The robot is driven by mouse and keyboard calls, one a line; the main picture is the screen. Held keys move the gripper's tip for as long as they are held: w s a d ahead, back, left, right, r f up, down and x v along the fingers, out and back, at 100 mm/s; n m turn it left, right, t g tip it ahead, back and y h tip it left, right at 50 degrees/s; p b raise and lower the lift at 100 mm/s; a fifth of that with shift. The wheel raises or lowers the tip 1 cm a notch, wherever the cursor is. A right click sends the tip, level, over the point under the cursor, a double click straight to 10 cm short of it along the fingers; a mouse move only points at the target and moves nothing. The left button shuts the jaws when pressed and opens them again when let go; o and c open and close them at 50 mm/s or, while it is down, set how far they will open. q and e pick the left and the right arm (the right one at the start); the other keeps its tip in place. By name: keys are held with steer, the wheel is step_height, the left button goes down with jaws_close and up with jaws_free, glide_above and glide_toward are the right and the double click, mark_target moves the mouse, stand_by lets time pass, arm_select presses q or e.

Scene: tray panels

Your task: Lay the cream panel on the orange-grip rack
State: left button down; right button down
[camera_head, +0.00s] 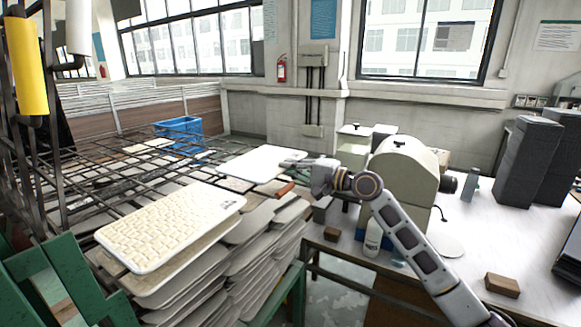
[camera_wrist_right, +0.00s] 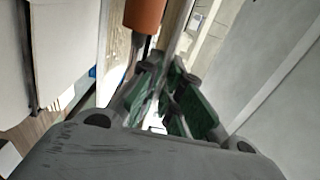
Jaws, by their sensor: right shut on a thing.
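A plain, pale cream panel (camera_head: 255,161) lies nearly flat over the back right part of the wire rack. My right gripper (camera_head: 298,163) is shut on its right edge. I cannot tell whether the panel touches the rack below. An orange grip (camera_head: 285,188) sticks out just below and in front of the gripper; it also shows at the top of the right wrist view (camera_wrist_right: 145,14). The dark wire rack (camera_head: 110,178) spreads out to the left. The left gripper is not in view.
A woven-patterned cream panel (camera_head: 172,226) tops a tall front stack of panels. A yellow grip (camera_head: 24,66) hangs on dark bars at the left. A blue crate (camera_head: 180,130) stands behind. A rounded beige machine (camera_head: 404,165) stands on the worktable close to my right arm.

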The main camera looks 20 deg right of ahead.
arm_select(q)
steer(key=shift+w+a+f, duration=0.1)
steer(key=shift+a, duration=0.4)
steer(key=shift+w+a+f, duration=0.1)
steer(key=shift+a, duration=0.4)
arm_select(e)
steer(key=shift+f, duration=0.4)
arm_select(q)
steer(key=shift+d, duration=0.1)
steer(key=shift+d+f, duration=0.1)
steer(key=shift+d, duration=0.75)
arm_select(e)
steer(key=shift+f, duration=0.15)
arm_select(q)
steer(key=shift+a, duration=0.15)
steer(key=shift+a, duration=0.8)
arm_select(e)
steer(key=shift+f, duration=0.1)
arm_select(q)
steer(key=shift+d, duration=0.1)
